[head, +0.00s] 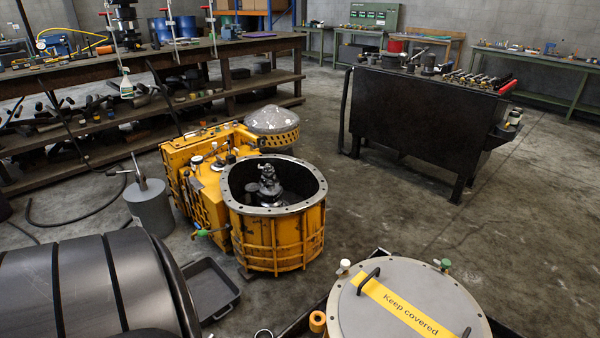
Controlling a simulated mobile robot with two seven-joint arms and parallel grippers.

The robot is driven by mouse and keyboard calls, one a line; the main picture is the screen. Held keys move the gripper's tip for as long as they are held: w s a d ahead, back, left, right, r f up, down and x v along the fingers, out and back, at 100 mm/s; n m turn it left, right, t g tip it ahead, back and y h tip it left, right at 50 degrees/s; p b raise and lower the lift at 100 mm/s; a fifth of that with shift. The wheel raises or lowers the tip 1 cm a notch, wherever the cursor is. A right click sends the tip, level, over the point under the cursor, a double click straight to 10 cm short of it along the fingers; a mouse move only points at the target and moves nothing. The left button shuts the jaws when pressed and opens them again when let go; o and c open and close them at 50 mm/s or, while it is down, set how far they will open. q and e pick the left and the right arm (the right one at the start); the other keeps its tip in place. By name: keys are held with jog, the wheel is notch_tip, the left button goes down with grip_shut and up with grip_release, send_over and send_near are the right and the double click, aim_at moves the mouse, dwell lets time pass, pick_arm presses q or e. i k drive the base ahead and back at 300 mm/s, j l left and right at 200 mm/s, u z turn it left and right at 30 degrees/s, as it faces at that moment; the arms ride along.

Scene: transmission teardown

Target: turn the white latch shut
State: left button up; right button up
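The white latch (344,266) is a small white-topped knob at the left rim of a round grey lid (365,310). The lid carries a yellow "Keep covered" strip (400,306) and two black handles. A similar green-topped latch (444,264) stands at the back right of the rim. The white latch is too small in the head view to tell whether it is turned open or shut. Neither of my grippers is in view.
A yellow transmission housing (275,240) with an open top stands left of the lid. A black tray (212,290) lies beside it, near a large dark banded cylinder (85,285). A black workbench (420,120) stands behind. The floor right of the housing is clear.

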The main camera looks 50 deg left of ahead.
aim_at(345, 264)
jog(key=u, duration=1.35)
jog(key=i+j, duration=0.2)
jog(key=i+j+z, duration=0.2)
jog(key=z, duration=0.2)
jog(key=i+j+z, duration=0.35)
jog(key=z, duration=1)
